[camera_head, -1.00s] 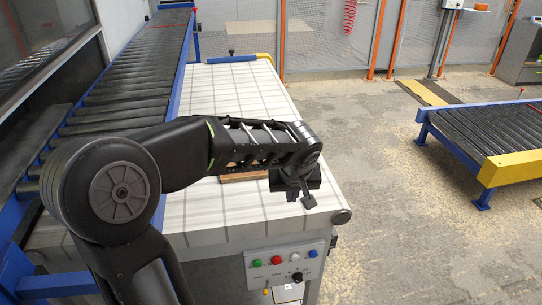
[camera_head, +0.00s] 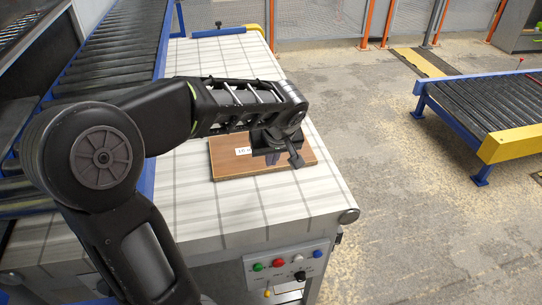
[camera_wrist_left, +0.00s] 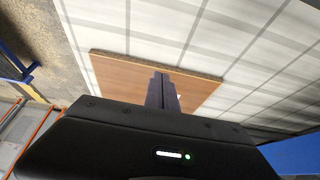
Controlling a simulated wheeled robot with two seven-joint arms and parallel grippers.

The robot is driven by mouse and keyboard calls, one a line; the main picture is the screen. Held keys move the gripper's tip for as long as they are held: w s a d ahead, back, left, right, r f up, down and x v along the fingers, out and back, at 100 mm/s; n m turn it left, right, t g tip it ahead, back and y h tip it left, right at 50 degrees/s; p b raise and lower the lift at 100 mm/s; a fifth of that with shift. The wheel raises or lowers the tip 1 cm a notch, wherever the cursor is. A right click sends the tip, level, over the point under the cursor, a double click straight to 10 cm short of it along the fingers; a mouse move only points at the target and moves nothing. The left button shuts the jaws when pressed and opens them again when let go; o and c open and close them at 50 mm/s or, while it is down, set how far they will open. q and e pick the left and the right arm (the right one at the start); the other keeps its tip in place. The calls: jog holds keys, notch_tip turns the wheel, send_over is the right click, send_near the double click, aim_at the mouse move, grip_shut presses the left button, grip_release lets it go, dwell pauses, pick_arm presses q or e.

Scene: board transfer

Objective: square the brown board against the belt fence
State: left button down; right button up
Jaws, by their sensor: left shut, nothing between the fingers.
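The brown board (camera_head: 227,162) lies flat on the white gridded belt table (camera_head: 300,205), near its right front part, with a small white label on top. It also shows in the left wrist view (camera_wrist_left: 120,78). My left gripper (camera_head: 273,159) points down at the board's right part, with its fingers shut and empty. In the left wrist view the closed fingers (camera_wrist_left: 163,92) are over the board; I cannot tell whether they touch it. My left arm hides the board's far edge. I cannot tell for sure which edge is the belt fence. My right gripper is out of view.
A roller conveyor (camera_head: 118,55) with a blue side rail runs along the table's left. A blue bar (camera_head: 224,33) stands at the table's far end. A control panel (camera_head: 288,264) with buttons is on the front. Another roller conveyor (camera_head: 480,110) stands apart at right.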

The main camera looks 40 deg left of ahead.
aim_at(264, 160)
pick_arm(q)
jog(key=shift+s+d+f+b+x, duration=0.15)
jog(key=shift+b+x, duration=0.4)
jog(key=shift+x, duration=0.65)
jog(key=shift+s+d+b+x, duration=0.1)
jog(key=shift+b+x, duration=0.45)
jog(key=shift+x, duration=0.65)
jog(key=shift+s+d+f+b+x, duration=0.15)
jog(key=shift+b+x, duration=0.4)
jog(key=shift+x, duration=0.65)
jog(key=shift+w+a+r+p, duration=0.1)
jog(key=shift+w+a+p, duration=0.1)
jog(key=shift+w+a, duration=0.85)
jog(key=shift+w+a+r+p, duration=0.1)
jog(key=shift+w+a+p, duration=0.05)
jog(key=shift+w+a, duration=0.9)
jog(key=shift+s+a, duration=0.15)
jog(key=shift+s, duration=0.05)
jog(key=shift+s+d+f+b, duration=0.1)
jog(key=shift+s+d+b, duration=0.15)
jog(key=shift+d+b, duration=0.1)
jog(key=shift+s+d+b, duration=0.4)
jog(key=shift+s+d, duration=0.15)
jog(key=shift+d, duration=0.1)
